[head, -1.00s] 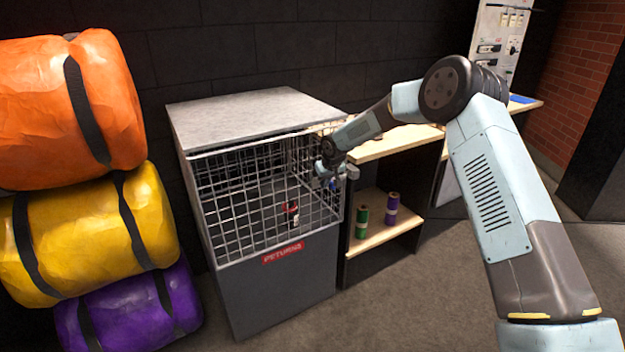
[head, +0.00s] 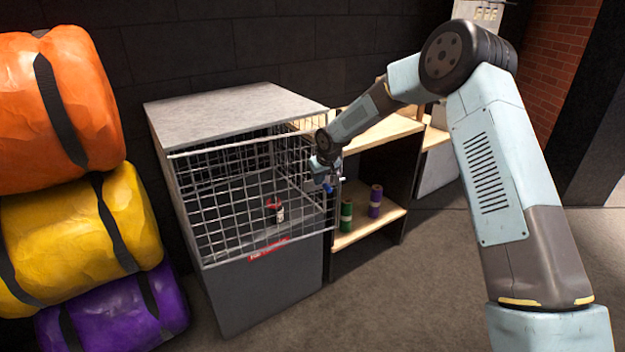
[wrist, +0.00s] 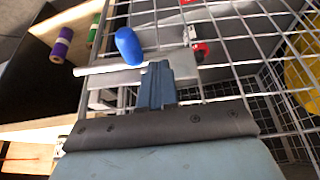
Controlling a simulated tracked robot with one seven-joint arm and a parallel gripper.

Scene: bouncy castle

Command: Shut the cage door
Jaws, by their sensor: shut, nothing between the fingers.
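The cage door (head: 250,200) is a pale wire-mesh panel across the front of the cage (head: 235,108). Its right edge stands out past the cabinet's front corner, so it looks ajar. A blue handle (head: 328,188) sits near that edge; in the wrist view the blue handle (wrist: 128,45) is beside a pale bar. My gripper (head: 325,178) is at the door's right edge. In the wrist view my gripper (wrist: 157,70) has its fingers together with nothing between them, close to the handle and mesh. I cannot tell whether they touch the door.
A small red and white can (head: 276,210) stands inside the cage. A wooden shelf unit (head: 365,228) with a green roll (head: 346,216) and a purple roll (head: 375,201) is at its right. Stacked bags (head: 75,230) are at the left. The floor in front is clear.

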